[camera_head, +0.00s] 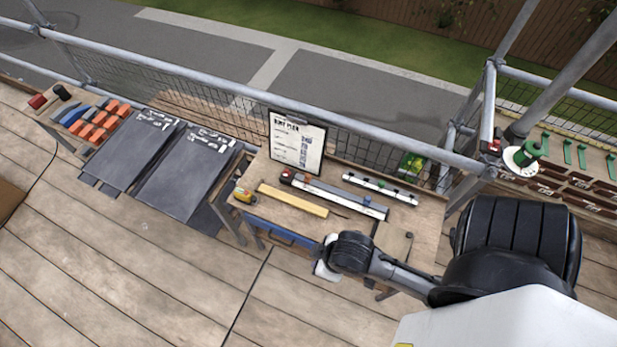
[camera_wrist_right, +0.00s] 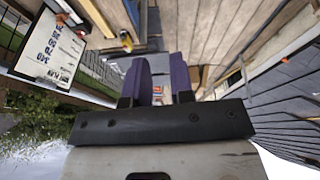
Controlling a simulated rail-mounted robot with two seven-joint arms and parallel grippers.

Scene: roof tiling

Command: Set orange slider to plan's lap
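The plan (camera_head: 297,142) is a white sheet on a clipboard, standing at the back of the workbench; its writing is too small to read. It also shows in the right wrist view (camera_wrist_right: 50,50). A long grey gauge rail (camera_head: 345,200) with a red end block (camera_head: 287,176) lies on the bench. A white rail (camera_head: 380,189) with small dark and green pieces lies behind it. I cannot clearly make out an orange slider on either. My right gripper (camera_wrist_right: 160,70) is open, its two purple-blue fingers apart, with nothing held. My left gripper is out of view.
A yellow batten (camera_head: 292,200) and yellow tape measure (camera_head: 244,196) lie at the bench's left. A green box (camera_head: 412,164) stands at the back right. Dark slate panels (camera_head: 185,172) and a rack of coloured pieces (camera_head: 92,122) are left. Scaffold rails (camera_head: 250,95) run behind.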

